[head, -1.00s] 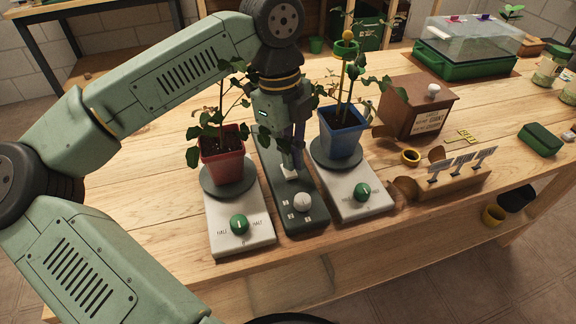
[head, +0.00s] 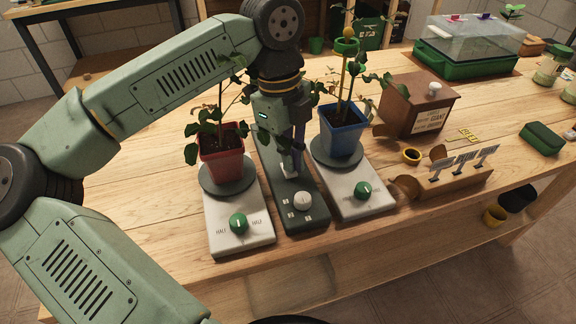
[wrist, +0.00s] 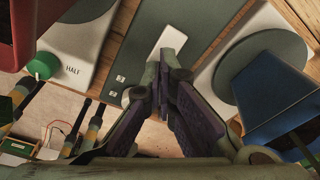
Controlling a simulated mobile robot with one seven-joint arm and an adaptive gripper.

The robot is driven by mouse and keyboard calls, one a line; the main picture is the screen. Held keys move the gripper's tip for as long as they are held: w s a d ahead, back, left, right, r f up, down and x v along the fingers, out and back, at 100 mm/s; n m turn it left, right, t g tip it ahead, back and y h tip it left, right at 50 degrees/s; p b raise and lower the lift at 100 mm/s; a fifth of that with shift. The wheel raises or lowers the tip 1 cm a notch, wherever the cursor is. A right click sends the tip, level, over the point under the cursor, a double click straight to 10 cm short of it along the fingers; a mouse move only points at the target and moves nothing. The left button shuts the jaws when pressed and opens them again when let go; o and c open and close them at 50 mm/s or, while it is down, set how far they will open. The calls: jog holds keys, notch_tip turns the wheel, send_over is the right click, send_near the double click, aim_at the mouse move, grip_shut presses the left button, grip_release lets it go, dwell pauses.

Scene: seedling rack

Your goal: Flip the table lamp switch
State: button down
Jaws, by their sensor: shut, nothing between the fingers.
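A dark green control base (head: 310,216) lies between two white plant stands on the wooden table. It has a white round knob (head: 302,201) near its front end and a white rocker-like piece (head: 286,171) farther back, which I take for the switch. My gripper (head: 296,174) points down over the base, shut and empty, with its fingertips close beside the white piece. In the wrist view the fingertips (wrist: 163,82) overlap the near end of the white piece (wrist: 165,45). I cannot tell whether they touch it. No lamp head is clearly visible; my arm hides the back of the base.
A red pot (head: 222,166) with a plant stands close left and a blue pot (head: 341,137) close right, leaves near my gripper. Both stands have green knobs. A wooden box (head: 415,108), label rack (head: 455,178) and propagator (head: 465,62) are farther right.

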jog(key=shift+f+b, duration=0.55)
jog(key=shift+f, duration=0.05)
jog(key=shift+r, duration=0.1)
jog(key=shift+r+p, duration=2.15)
jog(key=shift+r, duration=1.3)
